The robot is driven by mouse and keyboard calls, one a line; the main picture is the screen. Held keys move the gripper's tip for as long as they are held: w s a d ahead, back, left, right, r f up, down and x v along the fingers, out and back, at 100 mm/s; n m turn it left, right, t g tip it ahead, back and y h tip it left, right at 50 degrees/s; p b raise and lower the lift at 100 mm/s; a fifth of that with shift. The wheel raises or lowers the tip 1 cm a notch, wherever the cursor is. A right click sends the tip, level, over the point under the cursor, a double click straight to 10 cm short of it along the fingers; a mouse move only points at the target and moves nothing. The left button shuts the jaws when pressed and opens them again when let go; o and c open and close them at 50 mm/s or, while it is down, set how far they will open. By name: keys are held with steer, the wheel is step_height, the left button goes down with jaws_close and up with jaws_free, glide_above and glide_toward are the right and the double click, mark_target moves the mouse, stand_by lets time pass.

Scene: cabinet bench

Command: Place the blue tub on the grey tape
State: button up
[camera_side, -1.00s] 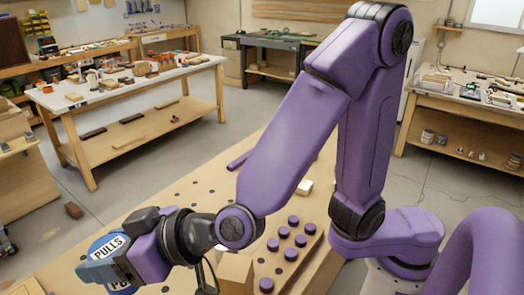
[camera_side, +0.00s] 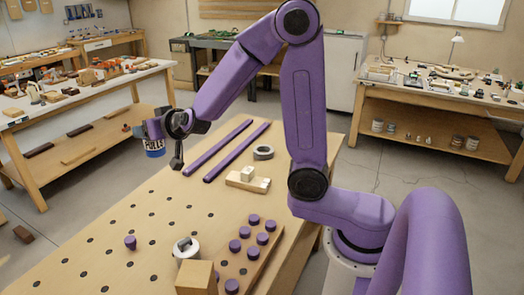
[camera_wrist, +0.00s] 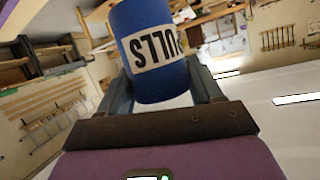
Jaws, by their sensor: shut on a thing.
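The blue tub (camera_side: 154,148) has a white label with "PULLS" on it. My gripper (camera_side: 155,129) is shut on it and holds it up at the far left end of the bench, in the side view. In the wrist view the tub (camera_wrist: 150,75) sits between the two fingers of my gripper (camera_wrist: 161,88), and its label reads upside down.
Two purple bars (camera_side: 236,152) lie between tub and ring. A wooden piece with a pale block (camera_side: 247,178) stands just before the ring. Nearer are a board of purple knobs (camera_side: 252,252), a pale round object (camera_side: 186,248), a wooden block (camera_side: 196,278) and a lone purple knob (camera_side: 130,242).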

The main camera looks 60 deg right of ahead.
steer(key=s+d+m+g+h, duration=0.1)
steer(key=s+d+m+h, duration=0.15)
steer(key=d, duration=0.95)
steer(key=s+d+m+g+h, duration=0.2)
steer(key=d+m+h, duration=0.1)
steer(key=d, duration=0.9)
steer(key=s+d+m+g+h, duration=0.2)
steer(key=s+d, duration=0.4)
steer(key=d, duration=0.3)
steer(key=s+d+m+g+h, duration=0.1)
steer(key=s+d+m+g, duration=0.1)
steer(key=s+d, duration=0.55)
glide_above(264, 149)
steer(key=shift+f, duration=12.15)
steer(key=shift+f, duration=0.1)
